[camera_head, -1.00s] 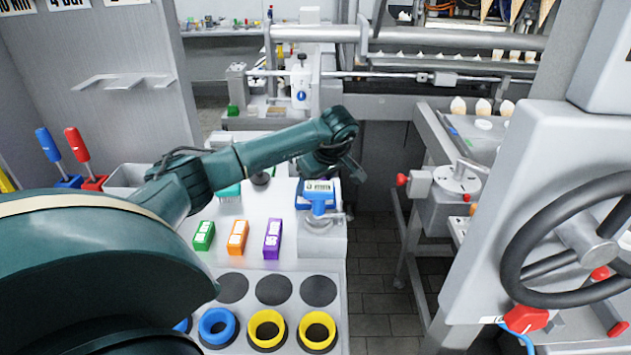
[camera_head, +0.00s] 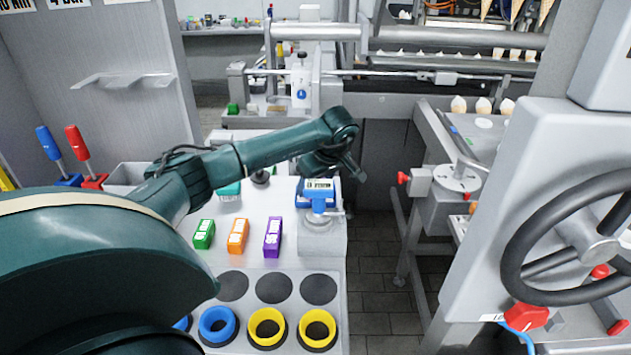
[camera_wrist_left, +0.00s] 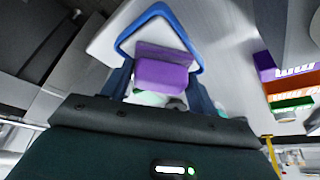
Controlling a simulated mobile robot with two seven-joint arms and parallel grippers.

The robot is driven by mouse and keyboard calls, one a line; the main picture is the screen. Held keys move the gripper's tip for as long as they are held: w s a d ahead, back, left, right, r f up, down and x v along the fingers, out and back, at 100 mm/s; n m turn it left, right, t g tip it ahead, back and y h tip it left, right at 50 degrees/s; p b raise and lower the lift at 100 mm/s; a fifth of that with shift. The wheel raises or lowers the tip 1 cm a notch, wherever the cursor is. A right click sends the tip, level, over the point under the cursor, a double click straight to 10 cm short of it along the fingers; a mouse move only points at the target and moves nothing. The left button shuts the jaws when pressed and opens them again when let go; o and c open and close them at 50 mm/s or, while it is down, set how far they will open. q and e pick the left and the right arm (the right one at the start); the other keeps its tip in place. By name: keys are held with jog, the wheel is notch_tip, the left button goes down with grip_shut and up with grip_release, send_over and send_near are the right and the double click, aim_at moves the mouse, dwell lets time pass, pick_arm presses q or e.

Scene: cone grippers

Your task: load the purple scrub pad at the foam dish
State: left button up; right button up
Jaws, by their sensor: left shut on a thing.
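The purple scrub pad (camera_wrist_left: 163,72) shows in the left wrist view between the dark fingers of my left gripper (camera_wrist_left: 160,90), which is shut on it. A white and pale teal bit shows just below the pad. A blue rounded frame (camera_wrist_left: 122,42) surrounds the pad's far side; I cannot tell whether they touch. In the head view my left gripper (camera_head: 345,170) hangs above the back right of the white bench, and the pad is hidden there. I cannot surely pick out the foam dish. My right gripper is not in view.
Yellow and blue rings sit in front. A machine with a handwheel (camera_head: 590,245) stands right.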

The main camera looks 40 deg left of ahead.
pick_arm(q)
jog(key=shift+f, duration=0.1)
dwell(0.4)
jog(key=shift+r+p, duration=2.9)
jog(key=shift+r, duration=0.7)
jog(key=shift+f, duration=0.1)
